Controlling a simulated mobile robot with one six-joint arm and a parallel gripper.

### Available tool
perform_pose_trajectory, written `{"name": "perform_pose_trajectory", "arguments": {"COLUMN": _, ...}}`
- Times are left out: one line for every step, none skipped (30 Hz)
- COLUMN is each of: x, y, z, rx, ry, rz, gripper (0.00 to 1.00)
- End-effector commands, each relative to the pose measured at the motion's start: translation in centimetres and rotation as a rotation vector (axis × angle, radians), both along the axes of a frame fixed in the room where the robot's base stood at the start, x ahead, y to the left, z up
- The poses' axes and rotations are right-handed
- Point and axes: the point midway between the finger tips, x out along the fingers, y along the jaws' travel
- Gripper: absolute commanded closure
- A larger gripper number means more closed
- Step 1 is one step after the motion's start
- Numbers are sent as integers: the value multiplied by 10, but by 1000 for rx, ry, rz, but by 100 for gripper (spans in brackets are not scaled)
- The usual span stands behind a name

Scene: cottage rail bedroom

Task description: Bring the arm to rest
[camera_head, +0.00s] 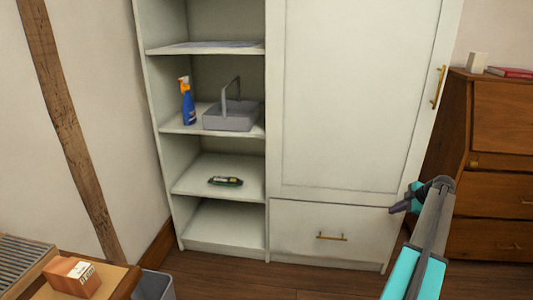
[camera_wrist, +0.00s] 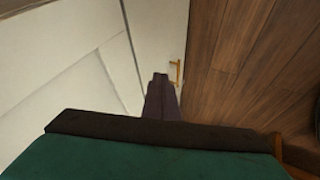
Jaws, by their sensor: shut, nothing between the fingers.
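My gripper (camera_head: 397,208) shows at the right of the head view, at the end of my teal and grey arm, in front of the white wardrobe (camera_head: 345,100). Its dark fingers are together and hold nothing. In the wrist view the closed fingers (camera_wrist: 160,82) point toward the wardrobe's lower drawer and its brass handle (camera_wrist: 177,72). The gap between the fingertips and the wardrobe front is hard to judge.
Open shelves at left hold a blue spray bottle (camera_head: 187,101), a grey caddy (camera_head: 230,117) and a small dark green item (camera_head: 225,181). A wooden dresser (camera_head: 490,165) stands at right. A small box (camera_head: 72,277) sits at lower left. A bin (camera_head: 155,285) stands beside it.

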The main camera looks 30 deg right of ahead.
Motion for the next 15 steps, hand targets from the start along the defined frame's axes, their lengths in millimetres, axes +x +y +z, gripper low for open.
{"name": "perform_pose_trajectory", "arguments": {"x": 3, "y": 1, "z": 1, "rx": -1, "ry": 0, "rz": 3, "gripper": 100}}
{"name": "perform_pose_trajectory", "arguments": {"x": 5, "y": 3, "z": 2, "rx": 0, "ry": 0, "rz": 7, "gripper": 100}}
{"name": "perform_pose_trajectory", "arguments": {"x": 9, "y": 5, "z": 3, "rx": 0, "ry": 0, "rz": 11, "gripper": 100}}
{"name": "perform_pose_trajectory", "arguments": {"x": 13, "y": 8, "z": 4, "rx": 0, "ry": 0, "rz": 17, "gripper": 100}}
{"name": "perform_pose_trajectory", "arguments": {"x": 18, "y": 11, "z": 5, "rx": 1, "ry": 0, "rz": 25, "gripper": 100}}
{"name": "perform_pose_trajectory", "arguments": {"x": 26, "y": 16, "z": 6, "rx": 3, "ry": 1, "rz": 36, "gripper": 100}}
{"name": "perform_pose_trajectory", "arguments": {"x": 33, "y": 21, "z": 6, "rx": 5, "ry": 2, "rz": 45, "gripper": 100}}
{"name": "perform_pose_trajectory", "arguments": {"x": 41, "y": 27, "z": 5, "rx": 9, "ry": 3, "rz": 56, "gripper": 100}}
{"name": "perform_pose_trajectory", "arguments": {"x": 52, "y": 36, "z": 3, "rx": 14, "ry": 6, "rz": 73, "gripper": 100}}
{"name": "perform_pose_trajectory", "arguments": {"x": 61, "y": 44, "z": 2, "rx": 19, "ry": 8, "rz": 86, "gripper": 100}}
{"name": "perform_pose_trajectory", "arguments": {"x": 70, "y": 53, "z": -1, "rx": 25, "ry": 11, "rz": 101, "gripper": 100}}
{"name": "perform_pose_trajectory", "arguments": {"x": 83, "y": 64, "z": -4, "rx": 33, "ry": 15, "rz": 120, "gripper": 100}}
{"name": "perform_pose_trajectory", "arguments": {"x": 93, "y": 74, "z": -8, "rx": 40, "ry": 18, "rz": 136, "gripper": 100}}
{"name": "perform_pose_trajectory", "arguments": {"x": 102, "y": 85, "z": -12, "rx": 47, "ry": 22, "rz": 152, "gripper": 100}}
{"name": "perform_pose_trajectory", "arguments": {"x": 114, "y": 99, "z": -17, "rx": 56, "ry": 27, "rz": 172, "gripper": 100}}
